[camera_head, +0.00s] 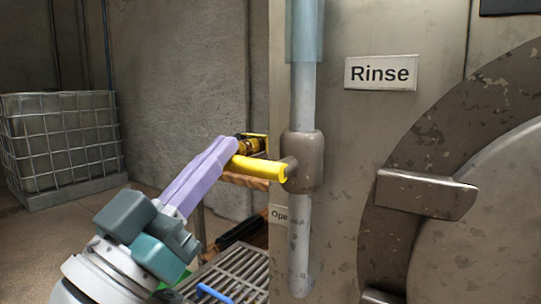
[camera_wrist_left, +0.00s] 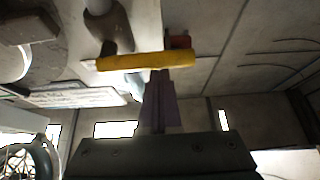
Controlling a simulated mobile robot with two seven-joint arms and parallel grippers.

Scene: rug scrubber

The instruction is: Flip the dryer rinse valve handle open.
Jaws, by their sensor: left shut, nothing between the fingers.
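The yellow rinse valve handle (camera_head: 258,168) sticks out to the left, roughly level, from the grey valve body (camera_head: 303,160) on a vertical pipe. A "Rinse" sign (camera_head: 381,72) is on the dryer panel to the right. My left gripper (camera_head: 228,146) is shut and empty, its lilac fingers together with the tips at the handle's free left end. In the left wrist view the handle (camera_wrist_left: 140,61) lies across the fingertips (camera_wrist_left: 160,76); I cannot tell whether they touch. My right gripper is not in view.
A metal grate (camera_head: 235,275) lies low behind the arm. A caged white tank (camera_head: 62,140) stands at the far left. The dryer's round door (camera_head: 480,215) is at the right.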

